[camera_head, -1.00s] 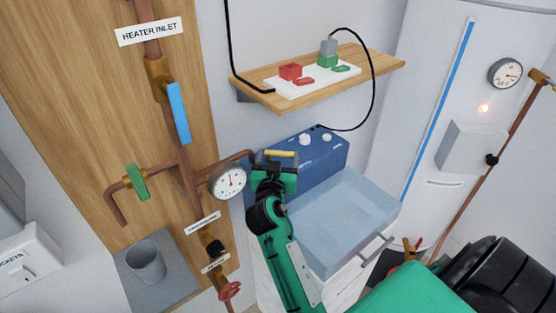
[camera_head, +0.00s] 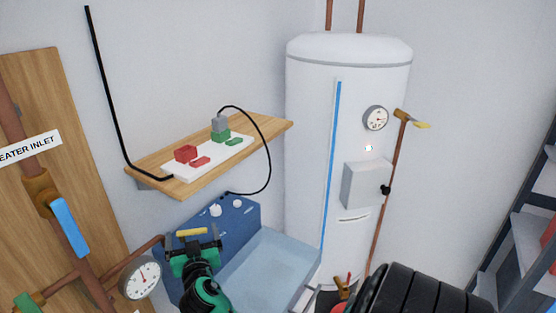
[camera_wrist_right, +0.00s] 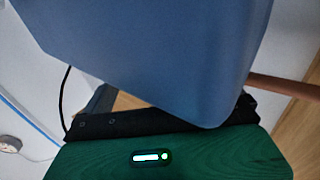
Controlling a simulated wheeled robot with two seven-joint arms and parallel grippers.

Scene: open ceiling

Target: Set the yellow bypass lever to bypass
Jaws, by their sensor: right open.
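The yellow bypass lever (camera_head: 192,232) is a short bar lying roughly level on the front of the blue control unit (camera_head: 238,214). My right gripper (camera_head: 194,245) is open, its dark fingers spread just below and in front of the lever in the head view. I cannot tell whether they touch it. In the right wrist view the blue housing (camera_wrist_right: 170,50) fills the upper part, close to the gripper, and the lever is not visible there. My left gripper is not in view.
A pale blue lidded tank (camera_head: 265,268) stands right of the gripper. A pressure gauge (camera_head: 140,278) and copper pipes are on the left. Above is a wooden shelf (camera_head: 265,130) with a power strip. The white heater (camera_head: 300,150) carries another yellow lever (camera_head: 425,125) on its pipe.

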